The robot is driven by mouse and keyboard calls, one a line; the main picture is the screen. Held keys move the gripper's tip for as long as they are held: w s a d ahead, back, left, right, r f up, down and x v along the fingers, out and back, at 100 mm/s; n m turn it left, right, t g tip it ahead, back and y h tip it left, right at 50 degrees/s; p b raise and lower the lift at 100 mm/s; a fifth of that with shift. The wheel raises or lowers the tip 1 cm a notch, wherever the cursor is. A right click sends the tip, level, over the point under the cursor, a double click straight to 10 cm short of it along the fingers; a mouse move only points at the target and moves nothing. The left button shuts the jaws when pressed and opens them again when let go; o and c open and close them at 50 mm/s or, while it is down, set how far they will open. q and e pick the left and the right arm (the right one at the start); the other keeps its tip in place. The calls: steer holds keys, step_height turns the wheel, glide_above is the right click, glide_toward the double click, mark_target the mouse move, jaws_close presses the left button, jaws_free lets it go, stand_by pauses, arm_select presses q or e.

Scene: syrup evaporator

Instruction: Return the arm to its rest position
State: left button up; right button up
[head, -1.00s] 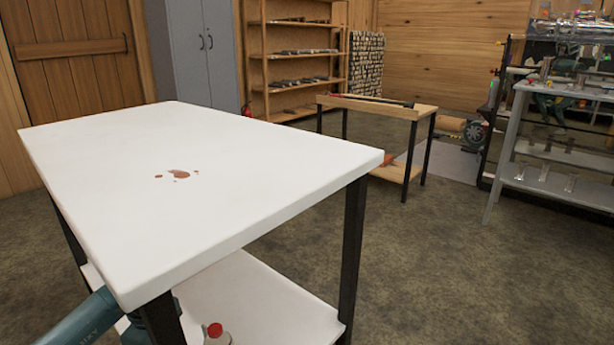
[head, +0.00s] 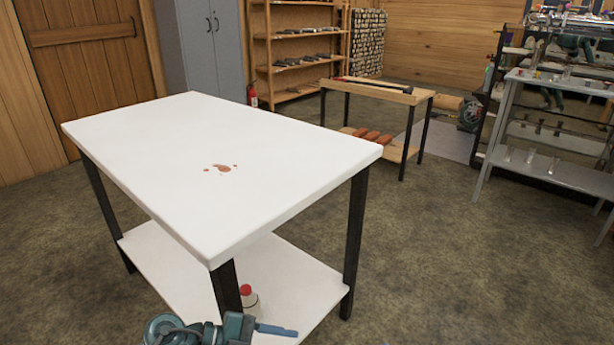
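Part of my teal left arm shows at the bottom edge of the head view, in front of the white table (head: 300,150). The blue-grey piece at its right end looks like part of my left gripper (head: 275,330); whether it is open or shut cannot be seen. It is low, in front of the table's lower shelf (head: 300,272). A bottle with a red cap (head: 246,290) stands on that shelf, partly hidden by a black table leg and my arm. My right gripper is out of view.
A reddish-brown spill (head: 222,168) lies on the tabletop. A wooden bench (head: 395,95) with a long tool on top and reddish blocks (head: 372,136) below stands behind. Grey metal racks (head: 560,170) are at right. The floor (head: 450,270) at front right is clear.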

arm_select(q)
step_height(320, 180, up, 19)
steer(key=a+n+t+y+p, duration=0.1)
steer(key=a+n+t+p, duration=0.2)
steer(key=n+t+p, duration=1)
steer(key=s+a+f+n+g+y+p, duration=0.3)
steer(key=s+a+n+y+p, duration=0.3)
steer(key=s+n+y+p, duration=0.2)
steer(key=shift+s+a+f+n+y+p, duration=0.25)
steer(key=shift+s+y+p, duration=0.35)
steer(key=shift+s+p, duration=0.3)
steer(key=shift+s+f+g, duration=0.3)
steer(key=shift+g, duration=0.1)
steer(key=shift+c, duration=0.2)
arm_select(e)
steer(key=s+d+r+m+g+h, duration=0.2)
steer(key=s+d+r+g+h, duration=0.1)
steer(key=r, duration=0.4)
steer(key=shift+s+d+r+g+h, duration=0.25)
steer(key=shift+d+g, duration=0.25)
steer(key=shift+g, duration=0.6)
